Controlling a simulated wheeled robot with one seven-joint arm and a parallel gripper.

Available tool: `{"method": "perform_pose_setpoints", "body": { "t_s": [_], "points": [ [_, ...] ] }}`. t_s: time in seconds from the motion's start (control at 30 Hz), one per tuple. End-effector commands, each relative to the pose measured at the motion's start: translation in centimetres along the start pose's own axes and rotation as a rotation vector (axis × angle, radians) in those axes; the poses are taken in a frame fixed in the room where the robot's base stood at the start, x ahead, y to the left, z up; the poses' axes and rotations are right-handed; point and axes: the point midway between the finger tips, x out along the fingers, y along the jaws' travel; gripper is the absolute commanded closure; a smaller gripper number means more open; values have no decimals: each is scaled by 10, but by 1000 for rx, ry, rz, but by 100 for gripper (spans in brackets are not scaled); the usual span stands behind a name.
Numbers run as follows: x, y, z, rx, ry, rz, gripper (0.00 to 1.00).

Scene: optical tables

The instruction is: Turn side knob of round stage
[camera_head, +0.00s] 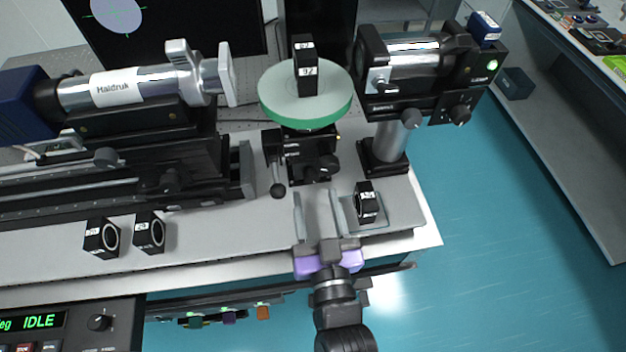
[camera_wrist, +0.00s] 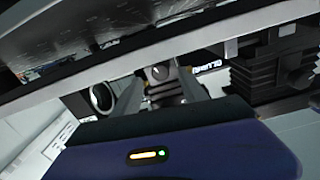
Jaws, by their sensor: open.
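The round stage has a pale green disc (camera_head: 283,100) on a black base (camera_head: 300,148), and a black block marked 92 (camera_head: 306,72) stands on the disc. A dark ball-ended side knob (camera_head: 277,190) hangs at the base's front left. Another small dark knob (camera_head: 309,175) is at the base's front. My gripper (camera_head: 317,200) is open and empty, its two fingers pointing at the base from the front, just short of it. In the wrist view my gripper's fingers (camera_wrist: 160,88) stand either side of a dark round-faced part (camera_wrist: 158,73); I cannot tell whether they touch it.
A small black block (camera_head: 366,203) stands on a grey plate (camera_head: 400,212) just right of my gripper. Two black ring mounts (camera_head: 102,238) (camera_head: 149,232) stand at left. A cylinder device marked Haidruk (camera_head: 115,86) is left of the stage, and a post-mounted device (camera_head: 412,65) is right.

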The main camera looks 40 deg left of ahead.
Motion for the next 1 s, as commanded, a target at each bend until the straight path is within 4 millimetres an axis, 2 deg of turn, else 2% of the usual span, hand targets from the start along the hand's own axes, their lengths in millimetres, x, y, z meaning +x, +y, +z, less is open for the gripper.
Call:
{"method": "perform_pose_setpoints", "body": {
  "t_s": [0.1,0.3,0.67,0.9,0.93,1.0],
  "points": [
    [20,-1,-3,0,1,-1,50],
    [40,0,-1,0,0,-1,50],
    [45,0,0,0,-1,0,50],
    [44,0,0,0,-1,0,97],
    [44,0,0,0,-1,0,100],
    [44,0,0,0,-1,0,100]
  ]
}}
